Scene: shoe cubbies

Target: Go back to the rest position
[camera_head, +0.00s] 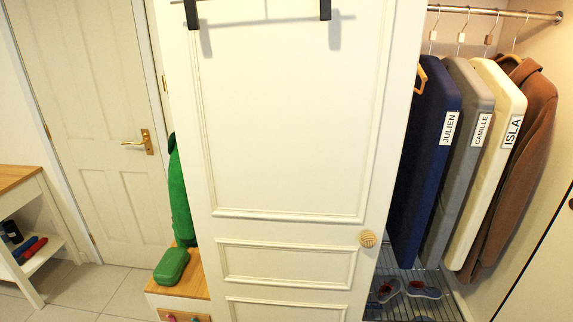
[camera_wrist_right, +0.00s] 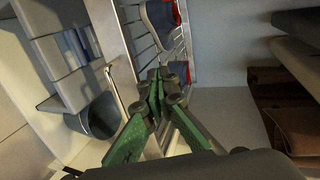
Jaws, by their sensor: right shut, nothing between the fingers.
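My right gripper (camera_wrist_right: 157,88) shows only in the right wrist view. Its green fingers are together at the tips, and nothing is held between them. Past the fingertips is a wire shoe rack (camera_wrist_right: 184,45) with shoes on it. I cannot tell how far the tips are from it. Neither gripper shows in the head view, and my left gripper is in no view.
A white panelled door (camera_head: 290,120) with a round knob (camera_head: 367,238) fills the middle. Right of it hang a navy garment bag (camera_head: 425,150), other labelled bags and a brown coat (camera_head: 520,150). A green case (camera_head: 172,265) lies on a bench left.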

